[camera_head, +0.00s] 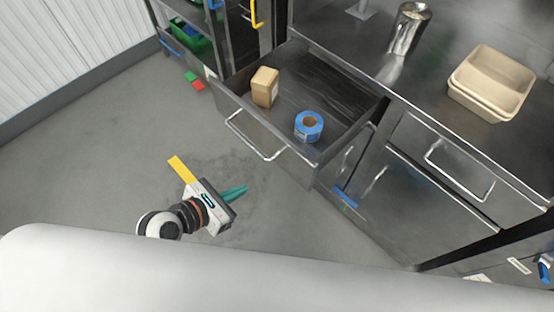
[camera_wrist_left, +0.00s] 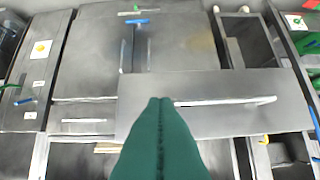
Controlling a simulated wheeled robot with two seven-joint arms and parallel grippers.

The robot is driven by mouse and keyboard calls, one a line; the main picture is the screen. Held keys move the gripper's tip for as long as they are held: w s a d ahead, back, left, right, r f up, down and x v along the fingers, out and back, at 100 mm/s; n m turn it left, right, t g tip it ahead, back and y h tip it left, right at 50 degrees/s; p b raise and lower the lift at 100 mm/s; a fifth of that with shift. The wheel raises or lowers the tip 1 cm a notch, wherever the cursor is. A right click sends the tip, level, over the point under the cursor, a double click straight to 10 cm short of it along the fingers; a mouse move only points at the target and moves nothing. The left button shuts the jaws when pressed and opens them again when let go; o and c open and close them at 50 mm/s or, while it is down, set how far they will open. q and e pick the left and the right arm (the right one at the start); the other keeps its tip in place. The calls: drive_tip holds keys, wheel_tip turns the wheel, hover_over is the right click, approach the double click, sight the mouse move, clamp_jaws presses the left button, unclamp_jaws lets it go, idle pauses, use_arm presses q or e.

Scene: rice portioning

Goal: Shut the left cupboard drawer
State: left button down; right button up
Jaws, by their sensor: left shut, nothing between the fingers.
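The left cupboard drawer (camera_head: 345,97) is pulled out of the steel counter in the head view. A tan box (camera_head: 265,88) and a blue roll of tape (camera_head: 309,126) lie in it. Its bar handle (camera_head: 256,138) is on the front panel. My left gripper (camera_head: 243,190) is shut and empty, in front of the drawer and apart from the handle in the head view. In the left wrist view the green fingers (camera_wrist_left: 159,103) are together, and the drawer front (camera_wrist_left: 215,122) with its handle (camera_wrist_left: 250,100) shows behind them. My right gripper is not in view.
A second drawer (camera_head: 435,145) to the right is closed. Stacked beige trays (camera_head: 490,83) and a metal canister (camera_head: 408,30) stand on the counter. A rack with a green bin (camera_head: 190,38) is at upper left. The grey floor left of the gripper is clear.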

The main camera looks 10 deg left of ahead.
use_arm(q)
drive_tip(key=r, duration=0.1)
approach(286, 162)
wheel_tip(286, 162, down, 3)
drive_tip(key=w+d, duration=0.2)
drive_tip(key=w, duration=0.1)
drive_tip(key=shift+w+d, duration=0.15)
drive_tip(key=shift+d, duration=0.2)
drive_tip(key=shift+w+d+f, duration=0.1)
drive_tip(key=shift+w+d, duration=0.25)
drive_tip(key=shift+w, duration=0.1)
